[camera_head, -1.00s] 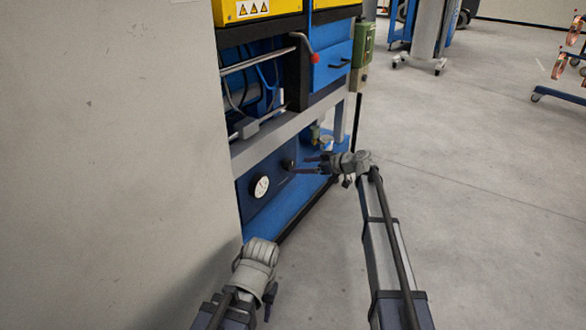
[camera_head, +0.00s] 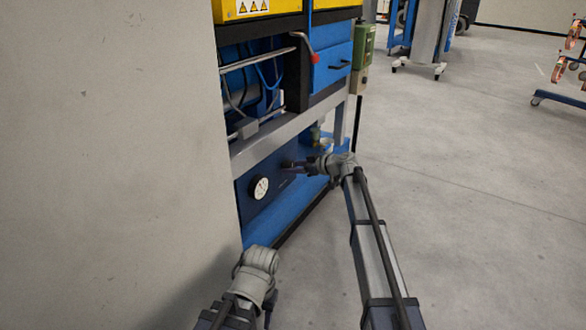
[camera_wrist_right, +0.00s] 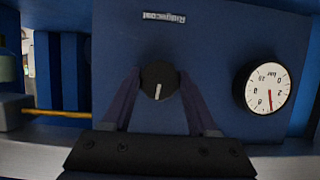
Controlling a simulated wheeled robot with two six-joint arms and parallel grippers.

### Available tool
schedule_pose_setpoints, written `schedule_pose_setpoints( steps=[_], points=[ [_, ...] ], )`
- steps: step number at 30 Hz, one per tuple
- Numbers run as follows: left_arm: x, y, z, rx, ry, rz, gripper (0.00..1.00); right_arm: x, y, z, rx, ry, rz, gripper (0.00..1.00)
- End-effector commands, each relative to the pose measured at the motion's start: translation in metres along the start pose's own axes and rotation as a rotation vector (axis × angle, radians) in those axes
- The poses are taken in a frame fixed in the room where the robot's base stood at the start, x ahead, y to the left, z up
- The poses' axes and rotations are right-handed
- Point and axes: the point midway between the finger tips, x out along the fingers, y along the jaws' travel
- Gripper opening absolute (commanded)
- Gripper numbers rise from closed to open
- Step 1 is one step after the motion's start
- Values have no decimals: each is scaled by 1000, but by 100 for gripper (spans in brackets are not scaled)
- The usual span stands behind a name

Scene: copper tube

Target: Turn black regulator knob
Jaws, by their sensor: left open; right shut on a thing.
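The black regulator knob (camera_wrist_right: 159,80) is round with a white pointer line, on a dark blue panel (camera_wrist_right: 205,70). In the right wrist view the pointer line points down, slightly left. My right gripper (camera_wrist_right: 159,88) is shut on the knob, with one finger on each side of it. In the head view my right gripper (camera_head: 292,168) reaches the panel from the right, and the knob is small and partly hidden. My left gripper (camera_head: 270,302) is open and low, in front of the machine, with only a dark part of it showing.
A white round gauge (camera_wrist_right: 268,84) sits beside the knob, and also shows in the head view (camera_head: 260,188). A large pale panel (camera_head: 110,150) fills the left side. A red-tipped lever (camera_head: 305,45) is above.

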Motion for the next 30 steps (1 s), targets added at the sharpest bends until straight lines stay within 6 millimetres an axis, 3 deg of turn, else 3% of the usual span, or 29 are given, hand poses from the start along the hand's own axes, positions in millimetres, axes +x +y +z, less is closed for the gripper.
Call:
schedule_pose_setpoints(
  steps=[2, 12, 17, 24, 30],
  points=[
    [0, 0, 0, 0, 0, 0, 50, 0, 0, 0, 0, 0, 0, 42],
    [0, 0, 0, 0, 0, 0, 50, 0, 0, 0, 0, 0, 0, 4],
    [1, 0, 0, 0, 0, 0, 50, 1, 2, 0, 53, 0, -23, 4],
    [6, 1, 0, 0, 0, 0, 50, 1, 3, 1, 284, 0, -118, 4],
    [6, 1, 0, 0, 0, 0, 50, 0, 2, 0, 347, 0, -143, 4]
  ],
)
